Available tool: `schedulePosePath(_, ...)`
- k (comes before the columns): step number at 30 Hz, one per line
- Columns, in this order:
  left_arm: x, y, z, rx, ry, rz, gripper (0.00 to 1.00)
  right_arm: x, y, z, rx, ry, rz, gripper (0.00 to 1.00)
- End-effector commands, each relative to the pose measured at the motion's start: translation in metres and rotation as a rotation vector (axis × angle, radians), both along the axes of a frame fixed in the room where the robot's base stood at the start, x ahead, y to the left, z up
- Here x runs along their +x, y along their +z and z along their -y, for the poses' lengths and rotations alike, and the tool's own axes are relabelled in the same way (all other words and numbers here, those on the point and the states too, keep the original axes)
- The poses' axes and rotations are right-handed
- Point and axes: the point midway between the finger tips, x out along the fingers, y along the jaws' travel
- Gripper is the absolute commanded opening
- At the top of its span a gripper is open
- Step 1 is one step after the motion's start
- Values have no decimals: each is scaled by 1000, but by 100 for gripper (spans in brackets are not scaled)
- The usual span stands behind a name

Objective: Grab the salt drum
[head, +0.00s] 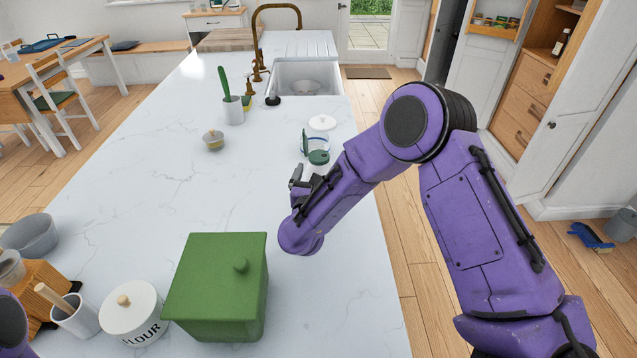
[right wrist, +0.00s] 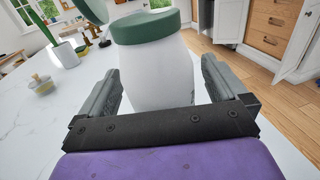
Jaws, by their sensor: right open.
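The salt drum seems to be the white container with a green lid. In the right wrist view the drum (right wrist: 157,75) stands between the two fingers of my right gripper (right wrist: 160,72), with white gaps too narrow to judge for contact. The fingers are open around its body, and its lower part is hidden behind the gripper's bar. In the head view the drum's green lid (head: 318,157) shows just past my right gripper (head: 305,178), whose arm hides most of the body. Of my left arm only a purple piece shows at the lower left; its gripper is out of view.
A small lidded pot (head: 213,140) and a utensil cup (head: 233,110) stand to the left. A green box (head: 218,285) and flour canister (head: 132,310) are nearer. The counter's middle is clear.

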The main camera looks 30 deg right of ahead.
Motion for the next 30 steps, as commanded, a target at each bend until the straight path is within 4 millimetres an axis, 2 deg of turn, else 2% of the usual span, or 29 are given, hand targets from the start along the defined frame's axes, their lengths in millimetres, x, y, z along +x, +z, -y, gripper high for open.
schedulePosePath(2, 0, -1, 0, 0, 0, 0, 16, 0, -1, 0, 0, 0, 0, 99)
schedulePosePath(3, 0, -1, 0, 0, 0, 0, 16, 0, 0, 0, 0, 0, 0, 93)
schedulePosePath(8, 0, -1, 0, 0, 0, 0, 16, 0, 0, -1, 0, 0, 0, 41)
schedulePosePath(9, 0, -1, 0, 0, 0, 0, 16, 0, 0, -1, 0, 0, 0, 28)
schedulePosePath(10, 0, -1, 0, 0, 0, 0, 16, 0, 0, -1, 0, 0, 0, 21)
schedulePosePath(17, 0, -1, 0, 0, 0, 0, 16, 0, 2, -1, 0, 0, 4, 21)
schedulePosePath(21, 0, -4, 0, 0, 0, 0, 16, 0, 10, 0, 1, -1, 5, 21)
schedulePosePath(25, 0, -11, 0, 0, 0, 0, 16, 0, 32, 0, 3, 0, 9, 21)
schedulePosePath(30, 0, -33, 0, 0, 0, 0, 16, -27, 71, -26, 3, 5, 11, 21)
